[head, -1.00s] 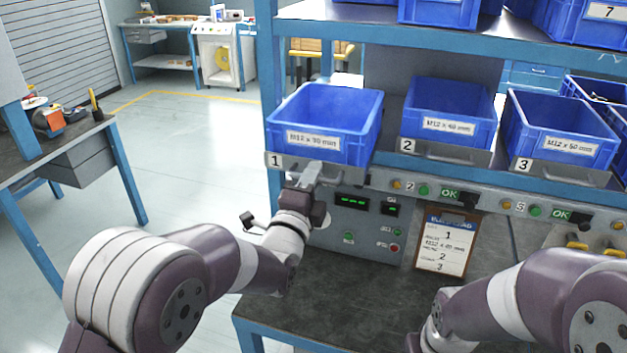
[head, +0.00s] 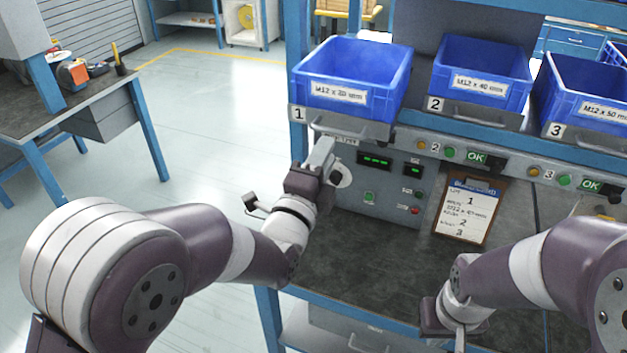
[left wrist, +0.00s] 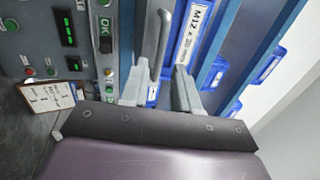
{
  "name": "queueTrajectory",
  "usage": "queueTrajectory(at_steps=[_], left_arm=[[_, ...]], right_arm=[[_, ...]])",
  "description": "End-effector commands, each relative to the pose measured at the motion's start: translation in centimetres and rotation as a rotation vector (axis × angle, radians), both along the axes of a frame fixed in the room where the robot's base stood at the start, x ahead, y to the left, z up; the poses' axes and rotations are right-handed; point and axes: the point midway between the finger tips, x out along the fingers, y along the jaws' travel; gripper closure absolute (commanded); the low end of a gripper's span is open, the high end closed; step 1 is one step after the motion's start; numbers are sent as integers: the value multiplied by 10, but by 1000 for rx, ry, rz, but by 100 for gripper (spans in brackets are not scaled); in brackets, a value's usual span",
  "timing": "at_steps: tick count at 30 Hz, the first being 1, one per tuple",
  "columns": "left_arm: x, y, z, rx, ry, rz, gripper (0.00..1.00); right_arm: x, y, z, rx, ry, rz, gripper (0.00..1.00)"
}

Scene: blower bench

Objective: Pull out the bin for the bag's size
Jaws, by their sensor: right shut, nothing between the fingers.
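Three blue bins stand in a row on the shelf: bin 1 (head: 352,78) labelled M12 x 30 mm, bin 2 (head: 482,72) labelled M12 x 40 mm, bin 3 (head: 592,98) labelled M12 x 50 mm. Each has a grey handled front below it. My left gripper (head: 325,152) is just below and in front of bin 1's handle (head: 345,130). In the left wrist view the left fingers (left wrist: 158,92) are apart, with the handle (left wrist: 160,45) just ahead between them. My right gripper (head: 458,335) is low over the bench, shut and empty. No bag can be made out.
A control panel (head: 385,185) with buttons and green displays is below bin 1. A clipboard (head: 466,212) leans by it; its writing is hard to read. The dark bench top (head: 370,265) is mostly clear. A side table (head: 60,115) stands at left.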

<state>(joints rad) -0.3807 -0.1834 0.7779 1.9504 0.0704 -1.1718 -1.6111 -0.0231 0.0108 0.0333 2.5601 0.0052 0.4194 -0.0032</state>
Motion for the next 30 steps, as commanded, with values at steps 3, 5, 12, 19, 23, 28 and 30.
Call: queueTrajectory(at_steps=[3,5,12,19,23,28,30], left_arm=[[-28,9,-8,0,-1,0,70],[-38,13,-9,1,2,0,70],[-55,18,-12,0,2,1,70],[-55,18,-12,0,1,1,70],[-55,18,-12,-3,2,0,70],[-55,15,-63,-233,336,-38,70],[-68,18,-108,-424,675,12,70]], right_arm=[[0,0,-9,0,0,0,100],[0,0,-8,0,0,0,100],[0,0,-8,0,0,0,100],[0,0,-8,0,0,0,100],[0,0,-8,0,0,0,100],[0,0,-8,0,0,0,100],[0,0,-6,0,0,0,100]])
